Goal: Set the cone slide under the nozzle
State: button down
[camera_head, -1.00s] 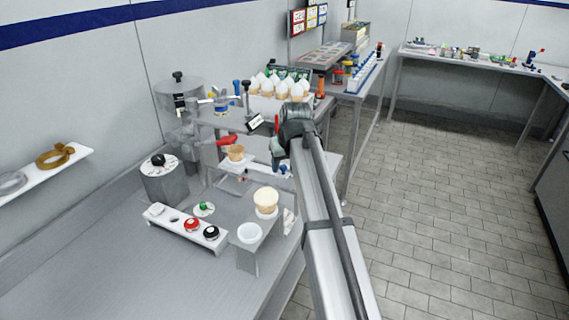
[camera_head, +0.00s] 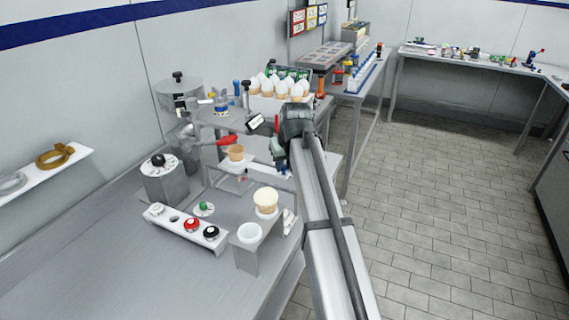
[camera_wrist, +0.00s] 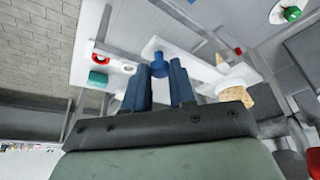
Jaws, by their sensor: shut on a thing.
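The cone slide (camera_head: 240,164) is a white plate at the machine's front, left of my gripper. A tan wafer cone (camera_head: 236,153) stands in it, and the cone also shows in the wrist view (camera_wrist: 238,95) to the right of my fingers. My gripper (camera_wrist: 160,78) has two blue fingers closed around a small blue knob (camera_wrist: 160,66), with the white slide plate (camera_wrist: 190,47) beside it. In the head view my arm partly hides the gripper. The dispensing machine (camera_head: 183,137) has a red lever (camera_head: 227,140) close above the cone; its nozzle is hard to make out.
A white rack with red and black knobs (camera_head: 192,225) stands on the lower bench. Several white-topped cones (camera_head: 280,88) stand behind. The bench's front left is clear.

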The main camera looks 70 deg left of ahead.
aim_at(271, 169)
jog(key=shift+s+a, duration=1.4)
jog(key=shift+a, duration=0.05)
jog(key=c, duration=0.9)
grip_release()
jog(key=shift+c, duration=0.2)
jog(key=v, duration=1.4)
jog(key=shift+f, duration=0.1)
